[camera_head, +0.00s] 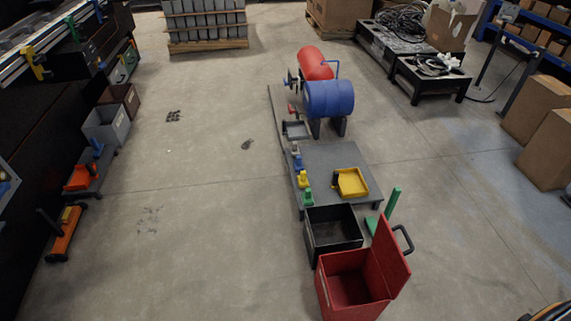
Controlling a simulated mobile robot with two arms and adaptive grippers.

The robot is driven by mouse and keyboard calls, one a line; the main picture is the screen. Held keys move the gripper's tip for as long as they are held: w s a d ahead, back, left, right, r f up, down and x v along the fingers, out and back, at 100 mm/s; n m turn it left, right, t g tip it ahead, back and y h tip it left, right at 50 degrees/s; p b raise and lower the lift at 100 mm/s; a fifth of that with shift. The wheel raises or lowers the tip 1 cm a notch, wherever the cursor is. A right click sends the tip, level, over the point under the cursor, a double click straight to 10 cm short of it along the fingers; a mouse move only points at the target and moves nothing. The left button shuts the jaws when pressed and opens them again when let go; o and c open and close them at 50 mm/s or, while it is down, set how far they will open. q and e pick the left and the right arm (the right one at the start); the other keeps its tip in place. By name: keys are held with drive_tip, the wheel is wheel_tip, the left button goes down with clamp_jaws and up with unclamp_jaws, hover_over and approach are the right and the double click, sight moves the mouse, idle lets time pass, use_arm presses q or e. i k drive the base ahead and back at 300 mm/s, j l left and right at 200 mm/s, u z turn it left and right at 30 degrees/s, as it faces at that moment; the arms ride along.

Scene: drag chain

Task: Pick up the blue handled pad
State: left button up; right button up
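A small blue handled piece (298,160) stands at the left edge of the low grey platform (325,158). It sits in a row with a yellow piece (303,180) and a green piece (308,197) of similar shape. Another small blue upright piece (97,147) stands on a low dark stand at the left. Both blue pieces are small here, and I cannot tell for certain which one is the blue handled pad.
A blue drum (330,98) and a red tank (314,63) stand behind the platform. A yellow tray (351,182) lies on it. A black bin (333,230) and an open red box (350,285) are in front.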

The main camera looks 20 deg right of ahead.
sight(298, 166)
drive_tip(key=i+j+z, duration=0.25)
drive_tip(key=i+j, duration=0.9)
